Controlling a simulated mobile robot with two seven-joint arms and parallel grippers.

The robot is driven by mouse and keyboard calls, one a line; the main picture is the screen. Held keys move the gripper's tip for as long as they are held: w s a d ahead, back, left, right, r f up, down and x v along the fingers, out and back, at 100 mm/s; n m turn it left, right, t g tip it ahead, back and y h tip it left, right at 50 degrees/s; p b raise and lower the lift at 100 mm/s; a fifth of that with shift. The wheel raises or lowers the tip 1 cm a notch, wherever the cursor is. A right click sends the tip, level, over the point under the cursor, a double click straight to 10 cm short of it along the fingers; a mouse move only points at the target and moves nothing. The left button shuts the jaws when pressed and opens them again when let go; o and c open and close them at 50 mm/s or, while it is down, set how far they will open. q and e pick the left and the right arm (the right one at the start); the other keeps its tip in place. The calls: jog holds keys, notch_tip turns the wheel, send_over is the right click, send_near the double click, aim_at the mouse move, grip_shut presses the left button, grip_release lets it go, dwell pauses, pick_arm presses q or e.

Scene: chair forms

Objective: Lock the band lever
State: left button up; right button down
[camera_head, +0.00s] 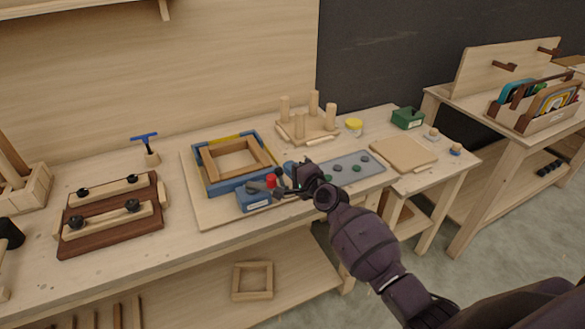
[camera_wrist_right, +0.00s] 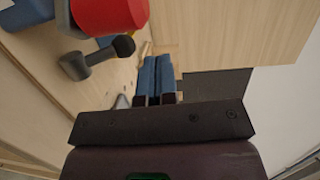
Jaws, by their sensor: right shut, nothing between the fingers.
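My right gripper (camera_head: 281,189) is beside the knob and lever. Its blue-tipped fingers (camera_wrist_right: 157,72) are shut and empty, apart from the lever in the wrist view. My left gripper is not in view.
A grey plate with round pieces (camera_head: 350,168) lies right of the block. A pegged stand (camera_head: 306,127) is behind, and a dark wooden clamp board (camera_head: 110,217) is at left. A wooden panel (camera_head: 403,153) lies at right.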

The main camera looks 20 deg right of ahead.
pick_arm(q)
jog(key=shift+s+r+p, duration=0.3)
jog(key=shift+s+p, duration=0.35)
jog(key=shift+p, duration=0.2)
pick_arm(e)
jog(key=s+d+r, duration=0.2)
jog(key=s+r, duration=0.4)
jog(key=s, duration=0.2)
jog(key=shift+r, duration=0.15)
jog(key=shift+w+d, duration=0.1)
